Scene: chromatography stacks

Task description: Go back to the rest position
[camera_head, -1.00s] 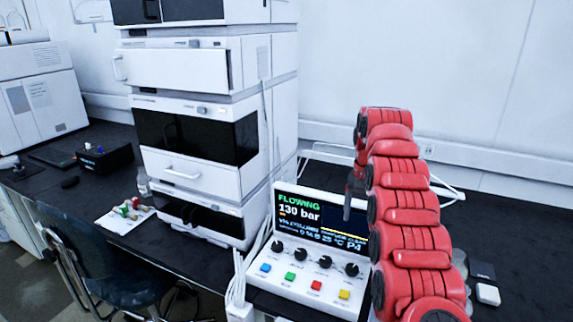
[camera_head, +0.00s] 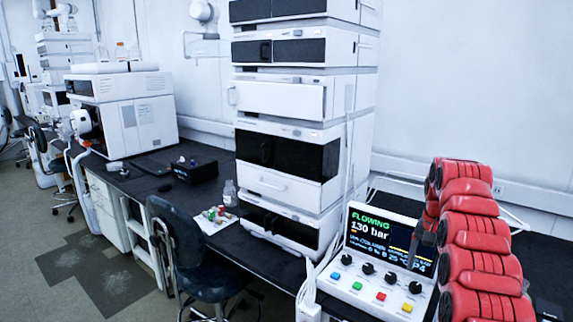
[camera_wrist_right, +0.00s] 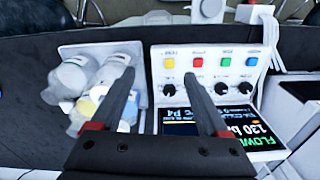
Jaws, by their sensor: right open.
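My right arm, with red ribbed links, comes in at the right of the head view. Its dark gripper (camera_head: 415,246) shows in front of the control box's screen. In the right wrist view my right gripper (camera_wrist_right: 160,68) has its two fingers wide apart with nothing between them. Below it lie the white control box (camera_wrist_right: 210,57) with coloured buttons and dark knobs, and a grey tray (camera_wrist_right: 75,49) of bottles. In the head view the control box (camera_head: 340,288) reads "FLOWING 130 bar". My left gripper is not in view.
A tall white instrument stack (camera_head: 280,95) stands left of the control box on the black bench (camera_head: 140,185). Small coloured caps lie on a white sheet (camera_head: 207,226) beside a clear bottle (camera_head: 229,193). A dark chair (camera_head: 190,245) stands at the bench front. Floor at left is clear.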

